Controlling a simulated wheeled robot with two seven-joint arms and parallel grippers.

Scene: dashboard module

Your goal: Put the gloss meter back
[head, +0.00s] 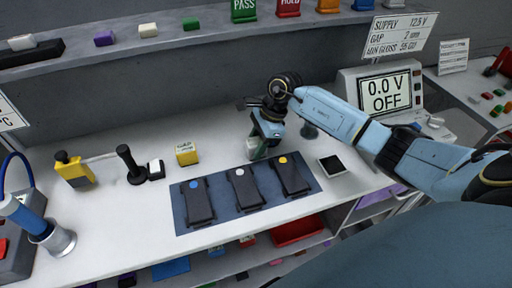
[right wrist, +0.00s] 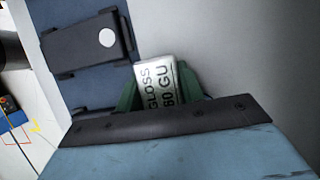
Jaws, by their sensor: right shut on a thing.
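My right gripper (head: 258,148) is over the bench, just behind the dark blue mat (head: 183,218). In the right wrist view its green fingers are shut on a pale block marked "GLOSS 60 GU", the gloss meter (right wrist: 157,85). In the head view the gripper mostly hides the meter. I cannot tell whether the meter touches the bench. My left gripper is not in view.
Three black modules with blue (head: 198,200), white (head: 243,186) and yellow (head: 290,174) dots lie on the mat. A yellow block (head: 186,153), a black joystick-like tool (head: 130,165) and a dark square pad (head: 332,166) stand nearby. A power supply (head: 385,92) reads "0.0 V OFF".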

